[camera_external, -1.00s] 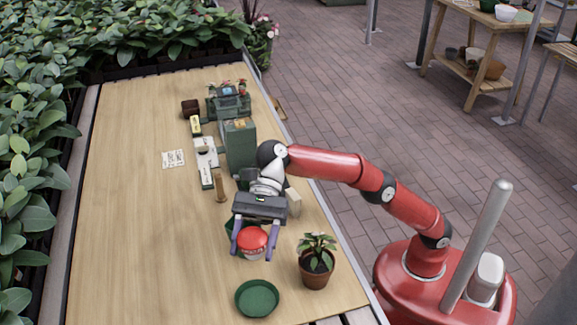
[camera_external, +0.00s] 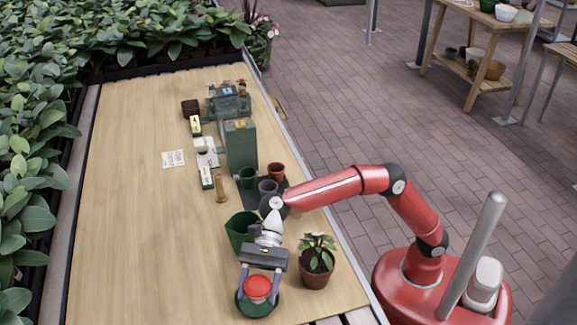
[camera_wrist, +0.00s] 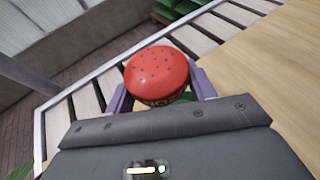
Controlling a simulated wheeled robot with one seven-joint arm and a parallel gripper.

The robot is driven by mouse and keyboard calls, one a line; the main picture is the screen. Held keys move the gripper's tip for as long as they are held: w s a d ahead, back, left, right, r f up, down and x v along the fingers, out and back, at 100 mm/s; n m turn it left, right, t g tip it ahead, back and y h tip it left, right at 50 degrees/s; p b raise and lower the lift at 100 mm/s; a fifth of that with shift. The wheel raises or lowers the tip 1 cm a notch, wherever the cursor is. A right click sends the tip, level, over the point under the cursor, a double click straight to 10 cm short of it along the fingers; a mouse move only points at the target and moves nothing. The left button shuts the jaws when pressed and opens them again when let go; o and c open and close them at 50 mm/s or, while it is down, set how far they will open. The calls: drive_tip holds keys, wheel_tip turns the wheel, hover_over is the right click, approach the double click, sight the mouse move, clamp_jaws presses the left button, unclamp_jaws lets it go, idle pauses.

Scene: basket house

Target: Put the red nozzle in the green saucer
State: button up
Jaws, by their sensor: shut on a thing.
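The red nozzle (camera_external: 258,287) is a round red piece with a dotted, domed face, which also shows in the wrist view (camera_wrist: 156,73). My gripper (camera_external: 258,295) is shut on it, with a finger on each side. The green saucer (camera_external: 243,308) lies on the table near its front end, and the nozzle is over it in the external view. My gripper and the nozzle cover much of the saucer. I cannot tell whether the nozzle touches it.
A potted plant (camera_external: 316,262) stands close to the right of my gripper. A green container (camera_external: 238,231) stands just behind it. Small pots (camera_external: 277,171) sit on a dark tray further back. The left side of the wooden table (camera_external: 130,240) is clear.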

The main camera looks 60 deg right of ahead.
drive_tip(key=shift+f+b, duration=0.5)
drive_tip(key=shift+f, duration=1.55)
drive_tip(key=shift+f, duration=0.55)
drive_tip(key=o, duration=1)
drive_tip(key=shift+o, duration=0.2)
